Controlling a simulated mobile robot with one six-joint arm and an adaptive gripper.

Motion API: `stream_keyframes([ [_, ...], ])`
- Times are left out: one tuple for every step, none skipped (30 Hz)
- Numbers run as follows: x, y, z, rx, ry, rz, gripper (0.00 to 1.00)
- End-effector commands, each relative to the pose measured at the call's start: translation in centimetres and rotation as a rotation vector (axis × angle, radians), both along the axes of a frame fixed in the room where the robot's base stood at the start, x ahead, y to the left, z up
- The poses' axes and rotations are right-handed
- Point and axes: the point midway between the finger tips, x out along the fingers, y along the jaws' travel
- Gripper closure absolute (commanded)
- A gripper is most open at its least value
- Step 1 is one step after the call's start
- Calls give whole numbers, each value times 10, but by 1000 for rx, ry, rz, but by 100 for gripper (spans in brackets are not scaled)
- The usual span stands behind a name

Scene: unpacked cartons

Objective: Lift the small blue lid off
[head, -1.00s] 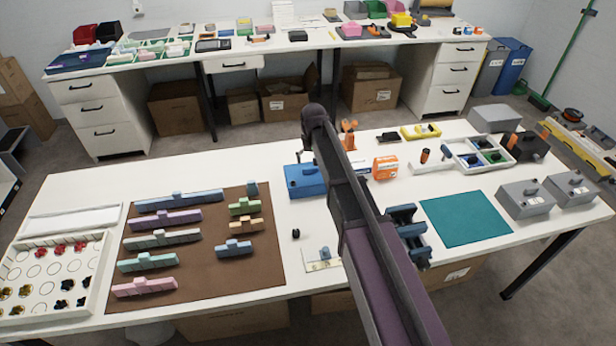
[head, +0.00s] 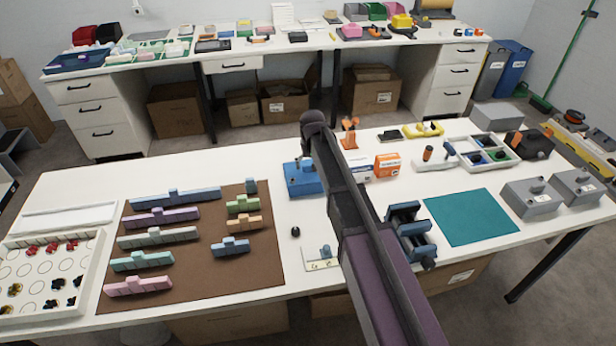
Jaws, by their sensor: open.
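A small blue box (head: 304,184) stands on the white table, just right of the brown mat and left of my arm. Its blue lid (head: 296,170) appears to lie on top of it; the right side is partly covered by my arm. My gripper (head: 305,159) shows only as a small dark part at the left of my arm, above or at the box top. The arm hides most of it, and I cannot tell whether it touches the lid. No object shows in it.
The brown mat (head: 192,268) holds several coloured knobbed bars. A blue frame-like fixture (head: 410,232) stands right of my arm, beside a clear teal mat (head: 470,216). White and orange cartons (head: 387,165) stand behind. Grey lidded boxes (head: 530,198) stand at the right.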

Motion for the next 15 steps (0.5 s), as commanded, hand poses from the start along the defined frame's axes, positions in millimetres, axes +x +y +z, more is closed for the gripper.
stream_keyframes([
  [1,0,-6,0,0,0,0],
  [1,0,-7,0,0,0,0],
  [1,0,-8,0,0,0,0],
  [1,0,-9,0,0,0,0],
  [1,0,-9,0,0,0,0],
  [1,0,-10,0,0,0,0],
  [1,0,-10,0,0,0,0],
  [1,0,-10,0,0,0,0],
  [1,0,-10,0,0,0,0],
  [2,0,-10,0,0,0,0],
  [2,0,-9,0,0,0,0],
  [2,0,-9,0,0,0,0],
  [2,0,-9,0,0,0,0],
  [2,0,-9,0,0,0,0],
  [2,0,-9,0,0,0,0],
])
